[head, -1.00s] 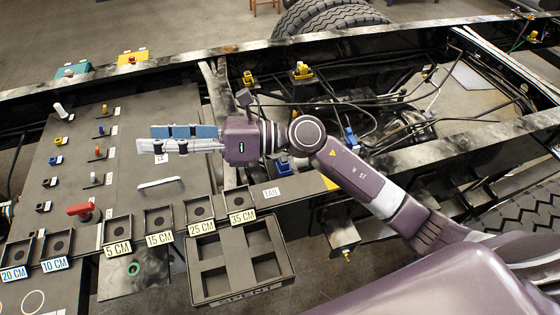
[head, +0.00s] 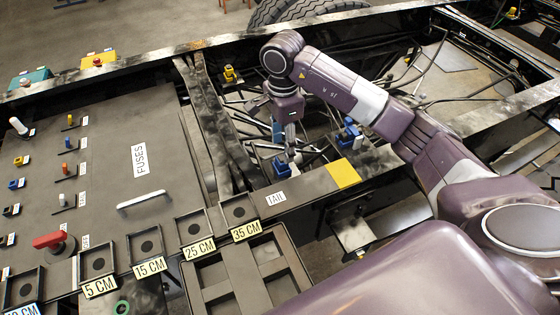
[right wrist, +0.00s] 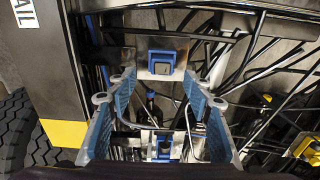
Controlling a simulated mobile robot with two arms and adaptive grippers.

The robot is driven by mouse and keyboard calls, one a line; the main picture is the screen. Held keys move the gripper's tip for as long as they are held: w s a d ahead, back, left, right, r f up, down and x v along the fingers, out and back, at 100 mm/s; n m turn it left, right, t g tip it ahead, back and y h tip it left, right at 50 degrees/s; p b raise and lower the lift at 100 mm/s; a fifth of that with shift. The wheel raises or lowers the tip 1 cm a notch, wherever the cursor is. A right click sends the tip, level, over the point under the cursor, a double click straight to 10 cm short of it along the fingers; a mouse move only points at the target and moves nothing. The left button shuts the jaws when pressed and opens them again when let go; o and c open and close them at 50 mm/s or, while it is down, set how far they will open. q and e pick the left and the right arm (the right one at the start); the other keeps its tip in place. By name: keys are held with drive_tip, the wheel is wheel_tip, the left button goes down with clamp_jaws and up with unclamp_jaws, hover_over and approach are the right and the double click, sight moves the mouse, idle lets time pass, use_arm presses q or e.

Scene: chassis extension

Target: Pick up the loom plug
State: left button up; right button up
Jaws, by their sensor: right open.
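Two blue plugs show among the cables inside the chassis frame, and I cannot tell which is the loom plug. One blue plug (head: 281,168) is near the TAIL label; in the right wrist view it shows as a blue and grey block (right wrist: 162,62) just past the fingertips. The other blue plug (head: 349,131) is farther right; it seems to show low in the right wrist view (right wrist: 163,148). My right gripper (head: 287,150) points down over the frame, open and empty, its blue-lined fingers (right wrist: 160,85) apart. My left gripper is not in view.
Black cables run through the frame bay, with a yellow plug (head: 229,74) at its left. The TAIL label (head: 276,198) and a yellow patch (head: 343,174) mark the near rail (head: 307,190). A fuse panel (head: 110,120) with a handle and switches lies left.

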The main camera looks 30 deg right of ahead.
sight(282, 157)
drive_tip(key=shift+f+p, duration=0.55)
drive_tip(key=shift+f, duration=0.35)
drive_tip(key=f, duration=0.1)
drive_tip(key=f+p, duration=0.1)
drive_tip(key=shift+w+a+f, duration=0.1)
drive_tip(key=shift+w+f, duration=0.1)
drive_tip(key=shift+f, duration=0.75)
drive_tip(key=c, duration=0.4)
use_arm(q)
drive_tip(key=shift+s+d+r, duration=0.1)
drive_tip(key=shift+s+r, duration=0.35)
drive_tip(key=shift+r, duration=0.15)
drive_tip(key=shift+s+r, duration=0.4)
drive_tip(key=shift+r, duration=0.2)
use_arm(e)
drive_tip(key=c, duration=0.8)
